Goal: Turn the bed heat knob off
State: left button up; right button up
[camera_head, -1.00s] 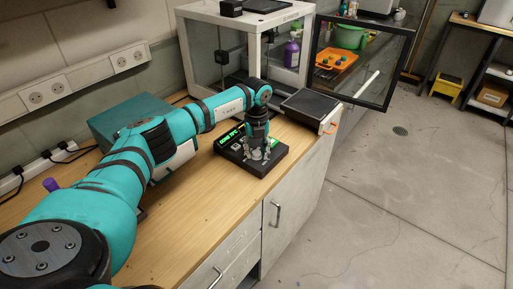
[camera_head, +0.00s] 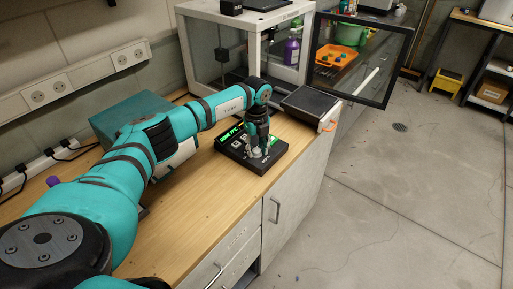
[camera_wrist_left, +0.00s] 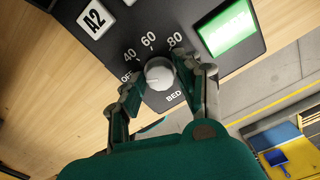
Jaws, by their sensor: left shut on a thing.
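The bed heat knob (camera_wrist_left: 159,73) is a round light grey dial on a black control box (camera_head: 262,165). In the left wrist view it has the marks OFF, 40, 60 and 80 around it and the partly hidden word BED below. My left gripper (camera_wrist_left: 160,82) is shut on the knob, with one finger on each side. In the head view my left gripper (camera_head: 257,151) points down onto the box. The knob's pointer is too unclear to read. A lit green display (camera_wrist_left: 226,30) is on the box; it also shows in the head view (camera_head: 229,135).
The box sits on a wooden bench (camera_head: 205,200). A white-framed enclosure (camera_head: 190,60) with an open glass door (camera_head: 360,60) stands behind it. A dark flat plate (camera_head: 310,101) lies to the right near the bench edge. A teal box (camera_head: 125,115) stands behind my arm.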

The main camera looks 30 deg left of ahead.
aim_at(257, 150)
pick_arm(q)
jog(key=shift+r, duration=0.1)
jog(key=o, duration=1.1)
jog(key=shift+o, duration=0.2)
notch_tip(257, 150, up, 12)
